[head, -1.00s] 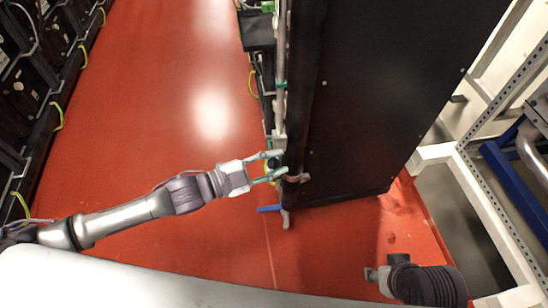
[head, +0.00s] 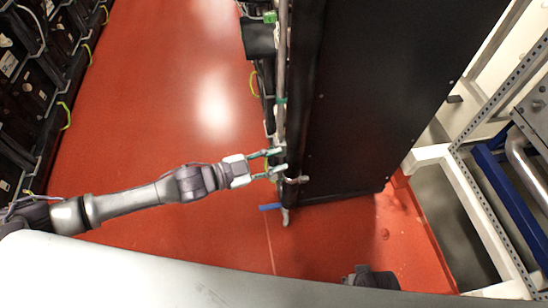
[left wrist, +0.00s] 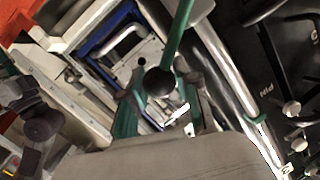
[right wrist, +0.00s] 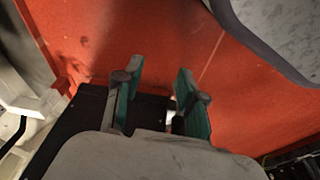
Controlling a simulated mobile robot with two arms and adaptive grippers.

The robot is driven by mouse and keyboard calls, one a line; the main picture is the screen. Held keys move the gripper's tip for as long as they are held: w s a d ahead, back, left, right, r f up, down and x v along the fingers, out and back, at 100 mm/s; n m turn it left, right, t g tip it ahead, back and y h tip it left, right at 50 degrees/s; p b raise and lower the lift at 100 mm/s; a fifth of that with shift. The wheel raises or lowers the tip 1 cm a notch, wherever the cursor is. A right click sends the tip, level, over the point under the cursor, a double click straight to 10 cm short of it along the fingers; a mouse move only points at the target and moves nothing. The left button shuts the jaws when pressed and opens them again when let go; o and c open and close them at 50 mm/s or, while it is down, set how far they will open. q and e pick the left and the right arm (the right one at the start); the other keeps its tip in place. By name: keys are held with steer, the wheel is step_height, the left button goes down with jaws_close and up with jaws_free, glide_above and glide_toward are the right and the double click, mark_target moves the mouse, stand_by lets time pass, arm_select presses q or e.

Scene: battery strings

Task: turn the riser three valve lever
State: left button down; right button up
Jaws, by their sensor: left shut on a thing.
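The green valve lever (left wrist: 182,28) with a black ball knob (left wrist: 160,83) shows in the left wrist view, with the knob between my left fingers. My left gripper (left wrist: 158,105) is shut on the lever at its knob. In the head view my left gripper (head: 273,162) is at the pale vertical riser pipe (head: 281,75), at the edge of a black cabinet; the lever is too small to make out there. My right gripper (right wrist: 158,98) is open and empty in the right wrist view, its fingers well apart.
The black cabinet (head: 345,100) stands right of the pipe. A blue handle (head: 270,207) sits low near the pipe's foot. Battery racks (head: 32,90) line the left side. The red floor (head: 160,110) between is clear. A white frame (head: 465,185) stands at right.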

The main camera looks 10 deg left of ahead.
arm_select(q)
steer(key=shift+w+a+r, duration=0.1)
steer(key=shift+w+r, duration=0.05)
steer(key=shift+r, duration=0.05)
arm_select(e)
steer(key=shift+s+d+f, duration=0.1)
steer(key=shift+s+f, duration=0.25)
steer(key=shift+f, duration=0.4)
steer(key=shift+s+f, duration=0.35)
steer(key=shift+f, duration=0.35)
arm_select(q)
steer(key=c, duration=0.8)
jaws_free()
steer(key=shift+a, duration=0.1)
steer(key=v, duration=1.1)
steer(key=shift+s+a+r, duration=0.15)
steer(key=shift+s+a, duration=0.05)
steer(key=shift+a, duration=0.15)
